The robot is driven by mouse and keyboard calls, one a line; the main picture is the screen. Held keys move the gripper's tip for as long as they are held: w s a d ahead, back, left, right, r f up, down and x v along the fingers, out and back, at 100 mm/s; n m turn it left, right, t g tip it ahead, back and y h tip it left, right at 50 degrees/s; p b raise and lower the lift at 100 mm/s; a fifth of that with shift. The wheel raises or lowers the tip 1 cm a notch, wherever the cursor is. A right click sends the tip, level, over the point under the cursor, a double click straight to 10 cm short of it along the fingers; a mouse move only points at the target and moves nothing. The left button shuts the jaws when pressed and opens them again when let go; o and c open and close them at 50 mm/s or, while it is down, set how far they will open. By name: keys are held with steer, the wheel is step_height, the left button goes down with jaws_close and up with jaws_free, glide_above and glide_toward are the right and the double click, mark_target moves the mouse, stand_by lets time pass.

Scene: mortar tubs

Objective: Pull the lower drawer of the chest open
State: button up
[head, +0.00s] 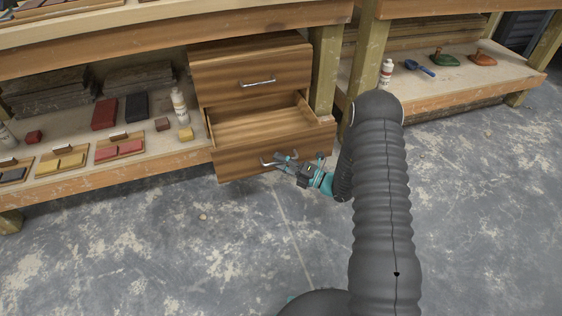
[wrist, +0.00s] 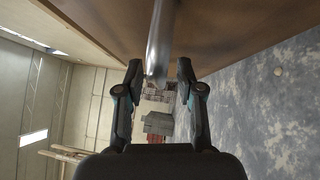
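The wooden chest (head: 208,72) stands under the workbench. Its lower drawer (head: 235,163) is pulled well out, and its empty inside shows from above. The lower drawer's metal handle (head: 266,163) is on the drawer front, partly hidden by my gripper (head: 285,162). In the wrist view the handle (wrist: 161,40) runs down between the two fingertips of my gripper (wrist: 158,72). The fingers are apart, with a gap on each side of the handle, so the gripper is open around or just at it. The upper drawer (head: 255,84) is shut.
A wooden post (head: 324,70) stands right beside the chest. The left shelf holds a white bottle (head: 180,106), dark red and black blocks and small trays. The right shelf holds another bottle (head: 386,73) and a blue scoop (head: 419,68). The grey floor (head: 230,240) before the drawer is clear.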

steer(key=v, duration=1.2)
steer(key=shift+r, duration=0.1)
